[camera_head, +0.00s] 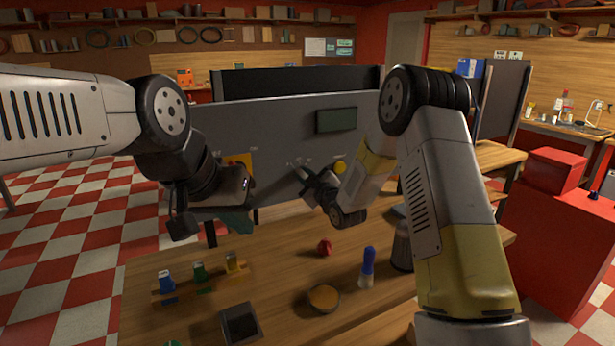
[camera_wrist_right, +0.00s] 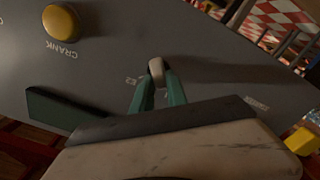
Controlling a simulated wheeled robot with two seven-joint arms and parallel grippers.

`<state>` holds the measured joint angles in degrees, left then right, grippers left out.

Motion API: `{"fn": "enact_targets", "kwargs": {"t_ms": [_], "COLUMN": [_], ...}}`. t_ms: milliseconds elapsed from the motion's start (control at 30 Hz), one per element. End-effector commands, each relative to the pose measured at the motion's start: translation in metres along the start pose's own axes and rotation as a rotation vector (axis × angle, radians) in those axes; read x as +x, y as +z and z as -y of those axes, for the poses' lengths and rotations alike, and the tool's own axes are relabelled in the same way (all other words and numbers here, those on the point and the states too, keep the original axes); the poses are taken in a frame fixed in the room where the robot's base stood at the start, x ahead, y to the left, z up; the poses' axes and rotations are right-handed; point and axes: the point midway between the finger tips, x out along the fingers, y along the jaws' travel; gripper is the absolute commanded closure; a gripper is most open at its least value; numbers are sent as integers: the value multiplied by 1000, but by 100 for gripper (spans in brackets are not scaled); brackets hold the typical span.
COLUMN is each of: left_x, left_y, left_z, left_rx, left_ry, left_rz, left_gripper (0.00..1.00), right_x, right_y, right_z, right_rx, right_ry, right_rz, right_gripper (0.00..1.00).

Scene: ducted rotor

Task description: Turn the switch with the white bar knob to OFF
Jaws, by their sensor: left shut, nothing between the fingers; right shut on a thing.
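A grey upright panel (camera_head: 270,125) stands at the back of the wooden table. In the right wrist view the white bar knob (camera_wrist_right: 156,69) sits on the panel face, between the green fingertips of my right gripper (camera_wrist_right: 157,80). That gripper is shut on it; small lettering beside it is too blurred to read. In the head view my right gripper (camera_head: 308,186) is at the panel, and the knob is hard to make out there. My left gripper (camera_head: 238,222) is shut and empty, in front of the panel's left part, pointing down over the table.
A yellow button (camera_wrist_right: 61,22) marked CRANK is on the panel near the knob. A dark green display (camera_head: 336,120) is higher up. On the table are a red knob-like piece (camera_head: 325,248), a blue-topped piece (camera_head: 368,262), a round wooden-topped piece (camera_head: 324,297) and a rack (camera_head: 205,285).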

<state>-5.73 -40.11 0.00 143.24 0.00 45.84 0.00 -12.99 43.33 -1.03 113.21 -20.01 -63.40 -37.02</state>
Motion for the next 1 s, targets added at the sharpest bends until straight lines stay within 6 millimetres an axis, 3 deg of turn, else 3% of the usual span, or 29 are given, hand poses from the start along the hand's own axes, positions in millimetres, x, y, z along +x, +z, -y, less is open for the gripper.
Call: {"fn": "enact_targets", "kwargs": {"t_ms": [600, 1000], "left_x": [0, 0], "left_y": [0, 0], "left_z": [0, 0], "left_rx": [0, 0], "left_ry": [0, 0], "left_rz": [0, 0], "left_gripper": [100, 100], "right_x": [-1, 0], "right_y": [2, 3], "right_z": [-4, -4], "right_rx": [489, 642], "right_ry": [0, -1], "right_rz": [3, 3], "right_gripper": [100, 100]}}
